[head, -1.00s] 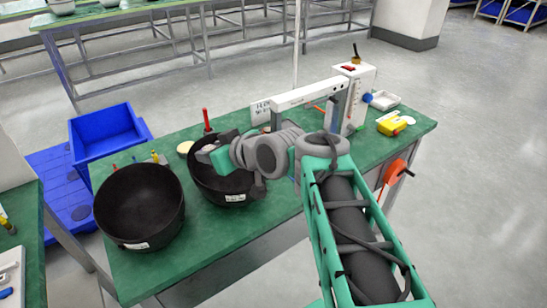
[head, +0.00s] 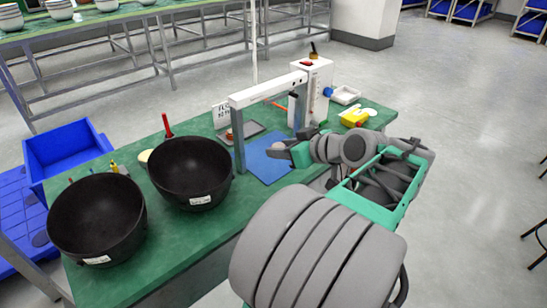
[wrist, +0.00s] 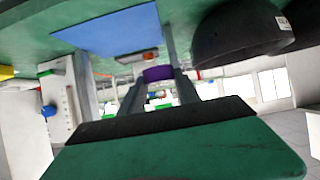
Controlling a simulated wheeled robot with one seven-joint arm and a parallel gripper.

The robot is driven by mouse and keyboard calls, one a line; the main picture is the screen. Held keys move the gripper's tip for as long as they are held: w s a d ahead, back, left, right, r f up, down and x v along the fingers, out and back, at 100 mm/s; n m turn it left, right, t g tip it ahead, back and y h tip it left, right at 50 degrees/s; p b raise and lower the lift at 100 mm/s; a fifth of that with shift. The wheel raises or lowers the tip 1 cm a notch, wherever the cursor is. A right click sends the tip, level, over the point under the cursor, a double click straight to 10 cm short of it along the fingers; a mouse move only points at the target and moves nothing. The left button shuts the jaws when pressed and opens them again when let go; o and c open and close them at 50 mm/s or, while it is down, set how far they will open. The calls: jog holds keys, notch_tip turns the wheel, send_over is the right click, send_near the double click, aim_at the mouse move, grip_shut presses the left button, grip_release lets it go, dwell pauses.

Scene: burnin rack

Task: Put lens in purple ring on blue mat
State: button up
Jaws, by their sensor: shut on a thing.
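The lens in the purple ring shows as a purple band (wrist: 158,73) between my fingertips in the wrist view. My gripper (wrist: 159,78) is shut on it. In the head view my gripper (head: 279,149) is above the right part of the blue mat (head: 262,165), under the white arch, with a small pale round thing at its tip. The ring's purple does not show clearly there. The blue mat also shows in the wrist view (wrist: 105,32), bare where seen. The ring appears held above the table, apart from the mat.
A white arch (head: 268,90) on posts spans the mat. Two black bowls (head: 97,216) (head: 190,172) stand left of it. A grey tray (head: 252,129), a sign (head: 222,115) and a white box-like stand (head: 312,92) are behind. A yellow thing (head: 354,118) lies at the right.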

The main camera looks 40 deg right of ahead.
jog(key=w+d+f, duration=0.4)
jog(key=w, duration=0.3)
send_over(275, 164)
notch_tip(275, 164, down, 5)
jog(key=shift+a+r+b, duration=0.1)
jog(key=shift+r+b, duration=0.05)
jog(key=shift+b, duration=0.3)
notch_tip(275, 164, down, 3)
jog(key=shift+f, duration=0.1)
jog(key=shift+f+b, duration=0.2)
jog(key=shift+b, duration=0.2)
jog(key=o, duration=1.3)
jog(key=shift+r, duration=0.2)
